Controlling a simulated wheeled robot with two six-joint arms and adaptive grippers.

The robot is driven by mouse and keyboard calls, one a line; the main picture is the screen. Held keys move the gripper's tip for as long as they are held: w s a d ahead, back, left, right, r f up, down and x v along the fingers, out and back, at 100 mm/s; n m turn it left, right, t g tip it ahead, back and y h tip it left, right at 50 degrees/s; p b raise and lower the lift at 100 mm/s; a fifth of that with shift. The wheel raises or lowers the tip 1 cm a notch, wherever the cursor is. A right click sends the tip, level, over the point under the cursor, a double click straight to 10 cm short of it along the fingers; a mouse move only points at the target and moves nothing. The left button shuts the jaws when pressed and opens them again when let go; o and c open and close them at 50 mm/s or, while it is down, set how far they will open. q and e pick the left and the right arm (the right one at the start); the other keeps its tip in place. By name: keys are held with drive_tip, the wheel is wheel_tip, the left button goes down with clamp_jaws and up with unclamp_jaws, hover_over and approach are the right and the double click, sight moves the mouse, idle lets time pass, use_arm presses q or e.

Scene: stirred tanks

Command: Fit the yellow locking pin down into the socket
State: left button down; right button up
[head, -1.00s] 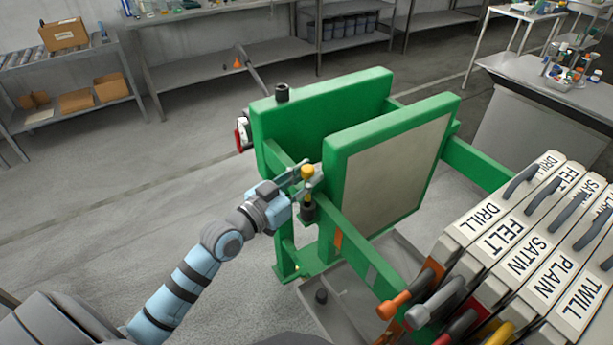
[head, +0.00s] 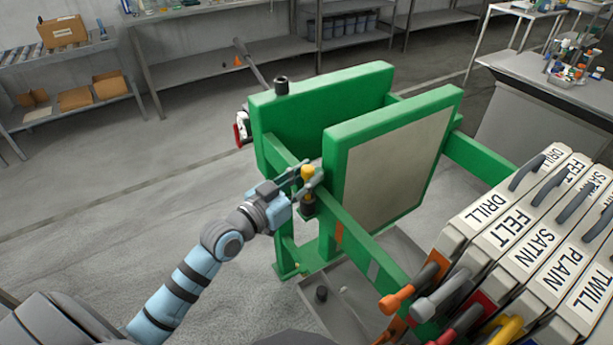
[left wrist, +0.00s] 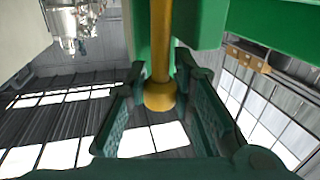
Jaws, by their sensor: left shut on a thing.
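The yellow locking pin (head: 308,172) has a round knob on a straight shank. My left gripper (head: 312,182) is shut on it near the knob, beside the green side rail of the frame. The dark socket (head: 308,207) stands on that rail directly below the pin. In the left wrist view the pin's knob (left wrist: 158,96) sits between the fingers of my left gripper (left wrist: 160,85), and its shank runs out of the top edge. The lower tip is hidden, so I cannot tell how deep it sits. My right gripper is not in view.
The green press frame has two upright plates, the nearer (head: 395,160) close behind my fingers. Labelled filter plates (head: 515,235) with coloured handles crowd the right. A grey tray (head: 345,300) lies under the frame. The floor at left is clear.

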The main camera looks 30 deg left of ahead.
use_arm(q)
drive_tip(key=shift+f+b, duration=0.4)
drive_tip(key=shift+f, duration=0.1)
drive_tip(key=shift+r, duration=0.1)
drive_tip(key=shift+r+p, duration=1.25)
drive_tip(key=shift+p, duration=0.05)
drive_tip(key=shift+f+b, duration=1.3)
drive_tip(key=shift+b, duration=0.1)
drive_tip(key=c, duration=1.3)
unclamp_jaws()
drive_tip(key=shift+d, duration=0.1)
